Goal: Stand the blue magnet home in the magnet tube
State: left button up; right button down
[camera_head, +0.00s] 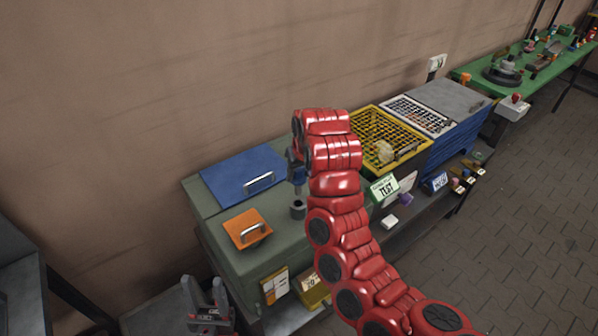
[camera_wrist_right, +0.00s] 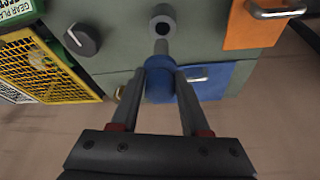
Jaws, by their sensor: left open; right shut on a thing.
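The blue magnet (camera_head: 297,174) has a blue body and a thin grey stem pointing down. My right gripper (camera_head: 294,157) is shut on its blue body and holds it roughly upright above the magnet tube (camera_head: 298,208), a short dark grey cylinder on the green cabinet top. In the right wrist view the magnet (camera_wrist_right: 160,77) sits between the fingertips of the right gripper (camera_wrist_right: 159,92). Its stem points at the round dark opening of the tube (camera_wrist_right: 162,25); I cannot tell whether the tip touches the rim. My left gripper (camera_head: 208,304) is open and empty, low at the front left.
A blue lid (camera_head: 235,172) and an orange lid (camera_head: 244,230), both with handles, lie on the cabinet top (camera_head: 222,262) left of the tube. A yellow mesh crate (camera_head: 402,150) stands to the right. A dark knob (camera_wrist_right: 82,40) is near the tube.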

jog(key=shift+f+b, duration=1.65)
jog(key=shift+f, duration=0.5)
jog(key=shift+f+b, duration=1.65)
jog(key=shift+f, duration=0.85)
jog(key=shift+c, duration=1.6)
grip_release()
jog(key=shift+r, duration=0.1)
jog(key=p+v, duration=0.2)
jog(key=v, duration=0.4)
notch_tip(320, 180, up, 11)
jog(key=p, duration=1.4)
send_over(300, 195)
jog(key=s+d, duration=0.2)
jog(key=s, duration=0.4)
jog(key=shift+w+f, duration=0.1)
jog(key=shift+f, duration=0.15)
